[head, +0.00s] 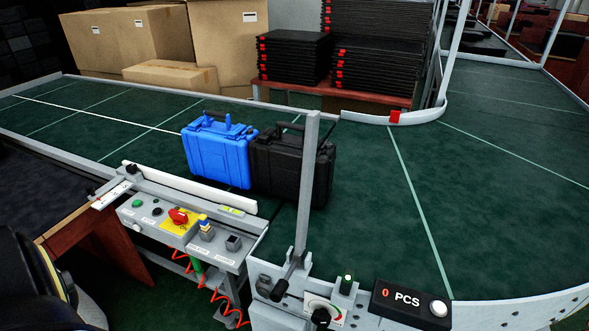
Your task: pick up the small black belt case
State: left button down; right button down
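A black hard case (277,163) with a top handle stands upright on the green conveyor belt, near the middle of the head view. It is right beside a blue case, which overlaps its left edge in the picture; I cannot tell whether they touch. A grey upright post hides a strip of the black case's right part. Neither of my grippers is in view. A dark rounded part at the lower left edge seems to be mine, but no fingers show.
The blue case (218,155) stands left of the black one. A grey post (306,190) and a control box (185,225) with buttons stand at the near belt edge. A PCS counter (410,302) is at the front right. The belt's right part (480,200) is clear.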

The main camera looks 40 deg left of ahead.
aim_at(275, 156)
jog(key=z, duration=3.15)
jog(key=k, duration=1.3)
jog(key=u, duration=0.6)
